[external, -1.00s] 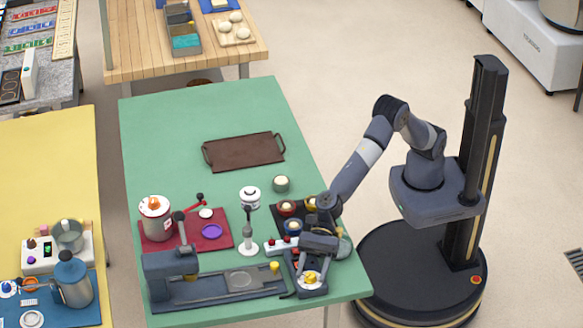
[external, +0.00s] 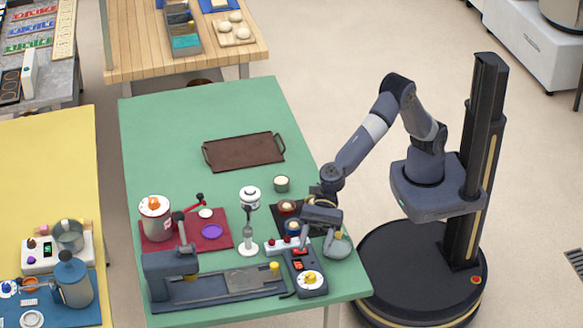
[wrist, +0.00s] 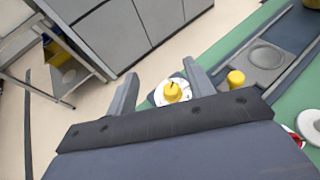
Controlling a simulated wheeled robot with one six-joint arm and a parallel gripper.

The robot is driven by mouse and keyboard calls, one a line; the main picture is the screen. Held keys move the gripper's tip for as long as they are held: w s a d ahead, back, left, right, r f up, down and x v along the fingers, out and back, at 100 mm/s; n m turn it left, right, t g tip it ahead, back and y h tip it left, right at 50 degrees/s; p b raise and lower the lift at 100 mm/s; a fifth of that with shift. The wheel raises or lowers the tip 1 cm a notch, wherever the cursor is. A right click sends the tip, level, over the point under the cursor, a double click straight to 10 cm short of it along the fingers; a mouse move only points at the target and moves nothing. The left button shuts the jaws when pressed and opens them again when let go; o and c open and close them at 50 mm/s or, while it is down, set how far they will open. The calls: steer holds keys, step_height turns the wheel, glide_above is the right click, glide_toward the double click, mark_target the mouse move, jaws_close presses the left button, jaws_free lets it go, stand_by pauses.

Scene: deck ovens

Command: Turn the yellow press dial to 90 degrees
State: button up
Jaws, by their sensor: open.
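The yellow press dial (external: 309,280) sits on a white round face on top of a dark control box (external: 316,291) near the table's front right corner. In the wrist view the dial (wrist: 172,93) shows between and beyond my fingers, with a small dark mark near its top edge. I cannot read its angle. My gripper (external: 317,248) is open and empty, above and behind the dial, apart from it. Its two fingers (wrist: 161,74) stand wide on either side of the dial in the wrist view.
The dark press (external: 220,287) with a yellow knob (external: 274,266) stands left of the control box. A white strip with red buttons (external: 285,246), a white stand (external: 249,225) and small bowls are close behind. A brown tray (external: 243,149) lies farther back, with green table clear around it.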

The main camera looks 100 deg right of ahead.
stand_by(0.3)
steer(key=m+t+h+p, duration=0.5)
steer(key=m+h+p, duration=0.2)
steer(key=m+h, duration=0.1)
glide_toward(312, 274)
steer(key=shift+s+a+f, duration=0.2)
steer(key=shift+s+a, duration=0.1)
steer(key=shift+s, duration=0.3)
steer(key=shift+m+t, duration=0.5)
steer(key=shift+t, duration=0.1)
steer(key=p+x, duration=0.1)
steer(key=x, duration=0.2)
steer(key=p+x, duration=0.1)
steer(key=x, duration=0.2)
steer(key=p+x, duration=0.1)
steer(key=x, duration=0.2)
steer(key=shift+w+d+f, duration=0.2)
steer(key=shift+w+f, duration=0.1)
steer(key=shift+w, duration=0.05)
steer(key=shift+c, duration=0.2)
steer(key=shift+h, duration=0.3)
steer(key=c, duration=0.9)
